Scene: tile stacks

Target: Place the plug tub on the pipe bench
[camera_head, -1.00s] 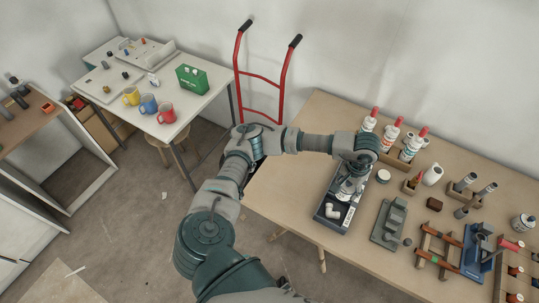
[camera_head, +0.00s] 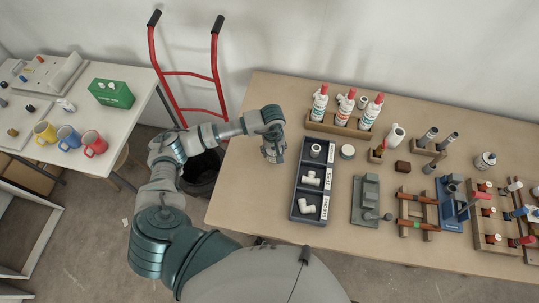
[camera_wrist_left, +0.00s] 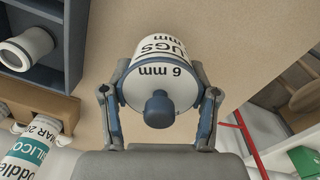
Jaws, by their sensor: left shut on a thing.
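In the head view the tub (camera_head: 273,154) shows below the gripper, left of the dark tray. It is over the brown bench (camera_head: 262,205), near the bench's left end. I cannot tell whether it touches the bench top. My right gripper is not in view.
A dark tray (camera_head: 324,193) with white pipe fittings stands just right of the tub. A wooden rack (camera_head: 338,127) of red-capped bottles is behind. Clamps and small holders fill the bench's right side. A red hand truck (camera_head: 188,73) and a table with mugs are left.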

